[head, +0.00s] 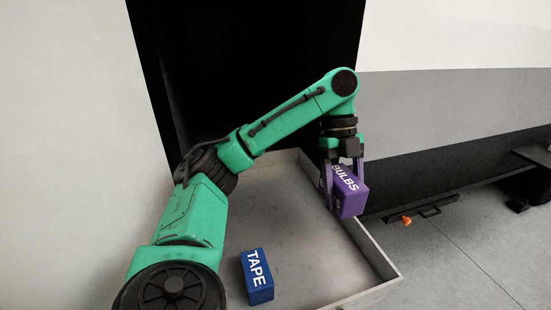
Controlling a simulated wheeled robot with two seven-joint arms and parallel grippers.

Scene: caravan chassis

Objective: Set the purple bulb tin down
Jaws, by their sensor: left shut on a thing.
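The purple bulb tin (352,197) is a small box with white "BULBS" lettering. My left gripper (343,190) is shut on it, with one finger on each side. The tin is tilted in the view and appears held above the right wall of a shallow grey tray (373,250). Whether it touches the tray wall cannot be told. My right gripper is not in view.
A blue box marked "TAPE" (257,277) stands in the tray at the front. The tray floor behind it is bare. A dark opening lies at the back. An orange knob (406,220) and dark metal parts are on the right, near the grey floor (450,260).

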